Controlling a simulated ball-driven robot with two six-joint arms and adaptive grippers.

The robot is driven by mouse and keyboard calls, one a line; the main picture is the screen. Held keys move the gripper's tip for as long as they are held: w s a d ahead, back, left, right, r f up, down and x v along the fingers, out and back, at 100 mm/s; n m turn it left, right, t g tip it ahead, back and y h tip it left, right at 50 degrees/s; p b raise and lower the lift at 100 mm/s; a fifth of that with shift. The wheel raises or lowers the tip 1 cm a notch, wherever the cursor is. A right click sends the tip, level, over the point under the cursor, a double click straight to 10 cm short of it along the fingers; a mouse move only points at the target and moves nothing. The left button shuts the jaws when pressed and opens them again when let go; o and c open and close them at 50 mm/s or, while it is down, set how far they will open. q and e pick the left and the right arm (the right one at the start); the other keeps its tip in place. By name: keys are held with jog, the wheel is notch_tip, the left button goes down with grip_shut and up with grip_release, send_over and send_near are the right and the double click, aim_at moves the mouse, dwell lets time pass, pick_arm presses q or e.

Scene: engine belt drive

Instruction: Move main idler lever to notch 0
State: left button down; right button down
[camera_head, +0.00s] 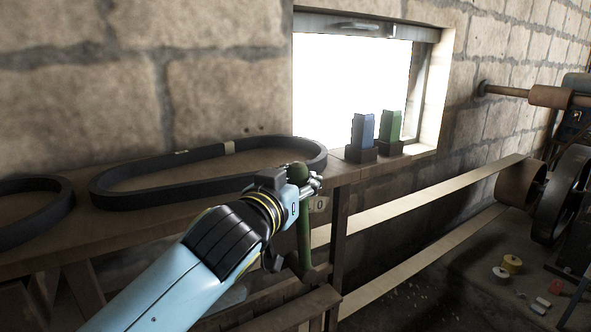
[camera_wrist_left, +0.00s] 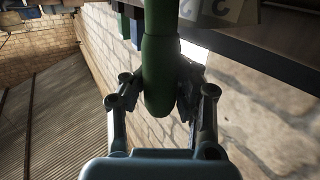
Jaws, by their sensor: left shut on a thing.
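My right gripper is not in view.
A large black belt (camera_head: 115,200) lies on the bench behind my left arm, with another (camera_head: 45,212) at far left. Blue (camera_head: 362,130) and green (camera_head: 391,127) blocks stand by the window. A pale flat belt (camera_head: 430,200) runs right to pulleys (camera_head: 520,185).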

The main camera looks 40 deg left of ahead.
pick_arm(q)
jog(key=w+d+f+m+g+p, duration=0.1)
jog(key=w+d+g+p, duration=0.1)
jog(key=w+p, duration=0.3)
jog(key=shift+w+f+m+g+p, duration=0.15)
jog(key=shift+w+m+g+p, duration=0.2)
jog(key=shift+p, duration=0.9)
jog(key=shift+d+f, duration=0.15)
jog(key=shift+f, duration=0.05)
jog(key=c, duration=1.9)
grip_release()
jog(key=o, duration=0.5)
jog(key=shift+d+r, duration=0.2)
jog(key=shift+d, duration=0.15)
jog(key=o, duration=0.4)
jog(key=shift+r, duration=0.25)
